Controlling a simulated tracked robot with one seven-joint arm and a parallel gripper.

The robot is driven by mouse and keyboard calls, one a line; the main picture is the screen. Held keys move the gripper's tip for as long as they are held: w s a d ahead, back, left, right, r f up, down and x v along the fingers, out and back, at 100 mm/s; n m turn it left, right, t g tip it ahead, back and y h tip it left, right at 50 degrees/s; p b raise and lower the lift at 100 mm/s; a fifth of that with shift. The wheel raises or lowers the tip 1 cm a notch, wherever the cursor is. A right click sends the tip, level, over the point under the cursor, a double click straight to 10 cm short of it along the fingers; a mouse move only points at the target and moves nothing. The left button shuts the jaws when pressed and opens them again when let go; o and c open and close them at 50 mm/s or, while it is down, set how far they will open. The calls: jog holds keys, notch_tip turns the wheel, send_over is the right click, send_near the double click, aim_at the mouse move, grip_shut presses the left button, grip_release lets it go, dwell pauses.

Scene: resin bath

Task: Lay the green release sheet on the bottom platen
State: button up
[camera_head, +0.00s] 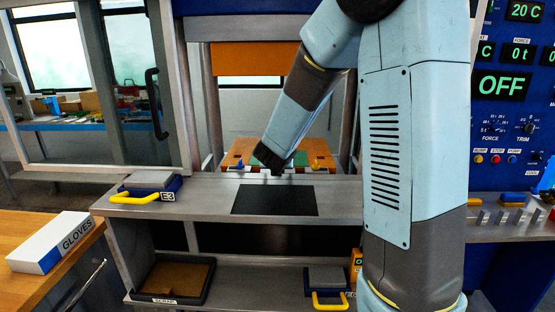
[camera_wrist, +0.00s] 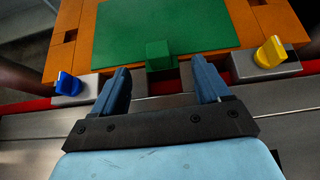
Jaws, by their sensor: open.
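The green release sheet (camera_wrist: 165,20) lies flat on the orange bottom platen (camera_wrist: 70,28), with a green block-like tab (camera_wrist: 158,53) at its near edge. In the head view a little of the sheet (camera_head: 300,159) shows beside my gripper on the orange platen (camera_head: 240,147). My gripper (camera_wrist: 160,68) is open and empty, its two blue fingers pointing towards the tab, one to each side. I cannot tell whether the tab is between the fingertips or just beyond them. My arm hides part of the sheet in the head view.
A blue knob (camera_wrist: 67,84) and a yellow knob (camera_wrist: 270,52) stand on grey blocks at the platen's near edge. A steel shelf (camera_head: 200,198) with a black mat (camera_head: 275,200) lies in front. A yellow-handled block (camera_head: 148,185) sits on its left, and a gloves box (camera_head: 52,242) on the wooden table.

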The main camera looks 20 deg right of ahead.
jog(key=v, duration=1.1)
jog(key=shift+s+d+r, duration=0.1)
jog(key=shift+r, duration=0.05)
jog(key=shift+s+d+r, duration=0.1)
jog(key=shift+s+r, duration=0.05)
jog(key=s+d+r+m+g+h, duration=0.1)
jog(key=s+d+r+m+g, duration=0.1)
jog(key=s+d+m, duration=0.35)
jog(key=s+d+r+m+g+h, duration=0.1)
jog(key=s+d+r+m, duration=0.2)
jog(key=s+m, duration=0.55)
jog(key=s+a+m+g+y, duration=0.1)
jog(key=s+a+m+y, duration=0.1)
jog(key=s+m, duration=0.4)
jog(key=s+a+m+g+y, duration=0.1)
jog(key=s+a+m+y, duration=0.2)
jog(key=m, duration=0.9)
jog(key=s, duration=0.2)
jog(key=shift+s+r+y, duration=0.25)
jog(key=shift+s+y, duration=0.05)
jog(key=shift+s, duration=0.1)
